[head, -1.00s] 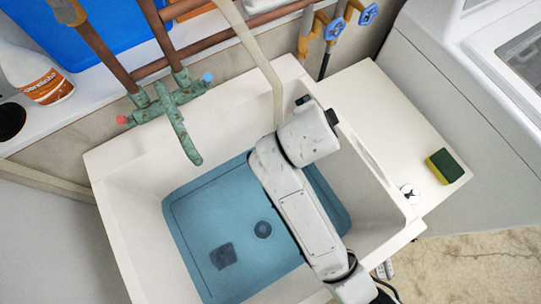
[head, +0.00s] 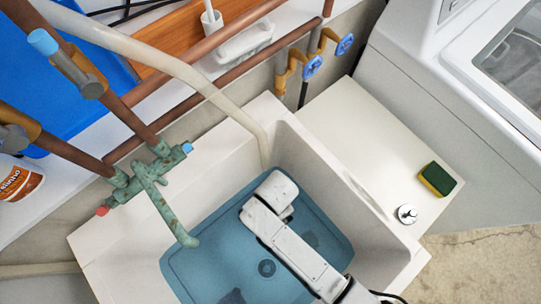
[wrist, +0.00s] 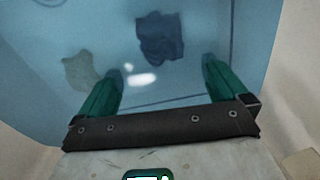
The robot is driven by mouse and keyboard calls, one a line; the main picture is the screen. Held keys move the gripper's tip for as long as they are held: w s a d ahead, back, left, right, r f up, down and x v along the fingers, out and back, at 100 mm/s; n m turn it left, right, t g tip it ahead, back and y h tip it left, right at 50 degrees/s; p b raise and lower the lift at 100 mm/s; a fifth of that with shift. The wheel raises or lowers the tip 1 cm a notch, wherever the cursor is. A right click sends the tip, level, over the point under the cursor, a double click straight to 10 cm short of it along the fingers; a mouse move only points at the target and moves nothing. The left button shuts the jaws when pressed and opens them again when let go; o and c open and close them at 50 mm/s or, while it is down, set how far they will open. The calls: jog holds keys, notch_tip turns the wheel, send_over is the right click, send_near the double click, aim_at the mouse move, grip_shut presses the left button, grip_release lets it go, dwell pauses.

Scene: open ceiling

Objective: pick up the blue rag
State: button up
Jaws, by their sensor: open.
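The blue rag (wrist: 160,37) is a dark, crumpled cloth at the bottom of the blue-tinted basin in the wrist view. It lies ahead of my gripper (wrist: 163,72), between and just beyond the green fingertips. The fingers are wide apart with nothing between them, and I see no contact with the rag. In the head view the gripper is hidden under my arm, which reaches down into the sink (head: 95,232). That view shows a dark cloth (head: 232,297) at its bottom edge and a faint dark patch (head: 310,239) beside my arm; I cannot tell which is the rag.
A beige-grey cloth or patch (wrist: 82,70) lies left of the rag. The green faucet (head: 165,205) overhangs the sink's left side, and a pale hose (head: 190,78) runs into its back. A sponge (head: 437,179) and a metal stopper (head: 407,214) lie on the right-hand counter (head: 360,130).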

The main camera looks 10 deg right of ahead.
jog(key=shift+a+f, duration=0.15)
jog(key=shift+f, duration=3.35)
jog(key=shift+c, duration=0.2)
jog(key=c, duration=1.1)
